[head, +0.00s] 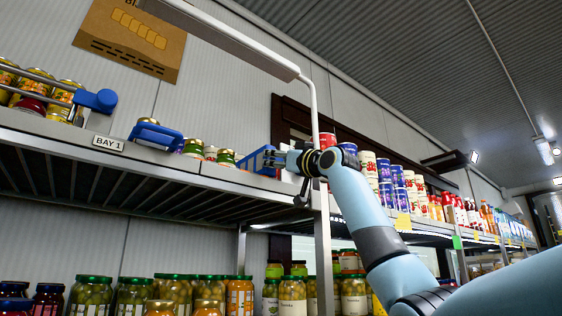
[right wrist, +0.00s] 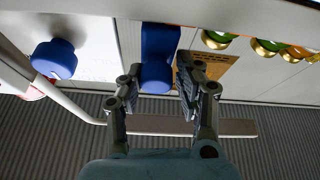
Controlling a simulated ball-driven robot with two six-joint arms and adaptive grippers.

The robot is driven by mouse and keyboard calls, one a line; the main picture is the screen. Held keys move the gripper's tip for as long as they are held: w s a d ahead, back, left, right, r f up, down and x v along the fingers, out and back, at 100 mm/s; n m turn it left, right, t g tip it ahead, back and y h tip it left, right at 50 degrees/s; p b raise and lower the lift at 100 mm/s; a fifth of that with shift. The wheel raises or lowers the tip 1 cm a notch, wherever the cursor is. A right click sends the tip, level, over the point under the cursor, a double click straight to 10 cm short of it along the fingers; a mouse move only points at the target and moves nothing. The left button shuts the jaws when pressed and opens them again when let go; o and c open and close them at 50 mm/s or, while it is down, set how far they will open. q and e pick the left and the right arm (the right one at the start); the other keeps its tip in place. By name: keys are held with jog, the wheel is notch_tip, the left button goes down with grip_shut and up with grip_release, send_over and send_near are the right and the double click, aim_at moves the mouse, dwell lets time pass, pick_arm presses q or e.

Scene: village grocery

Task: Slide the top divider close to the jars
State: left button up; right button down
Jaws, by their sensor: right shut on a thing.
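My right gripper (head: 272,158) is at the front of the top shelf, at the right end of the bay. In the right wrist view its two fingers (right wrist: 157,84) are closed on either side of a blue divider handle (right wrist: 158,66). The blue divider (head: 256,162) also shows in the head view, partly hidden by the gripper. Short jars (head: 226,157) with green and gold lids stand just left of it, with a small gap. In the right wrist view jar lids (right wrist: 217,38) show to the right of the handle. My left gripper is not in view.
A second blue knob (right wrist: 54,58) is beside the held handle. Another blue divider (head: 155,134) and a blue knob (head: 97,100) are farther left on the top shelf (head: 60,133). A white lamp post (head: 316,125) rises by my right arm. Pickle jars (head: 91,294) fill the lower shelf.

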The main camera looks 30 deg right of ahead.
jog(key=a, duration=0.3)
jog(key=shift+s+a, duration=0.15)
jog(key=shift+a, duration=0.25)
jog(key=c, duration=1)
grip_release()
jog(key=shift+d, duration=0.1)
jog(key=v, duration=1.2)
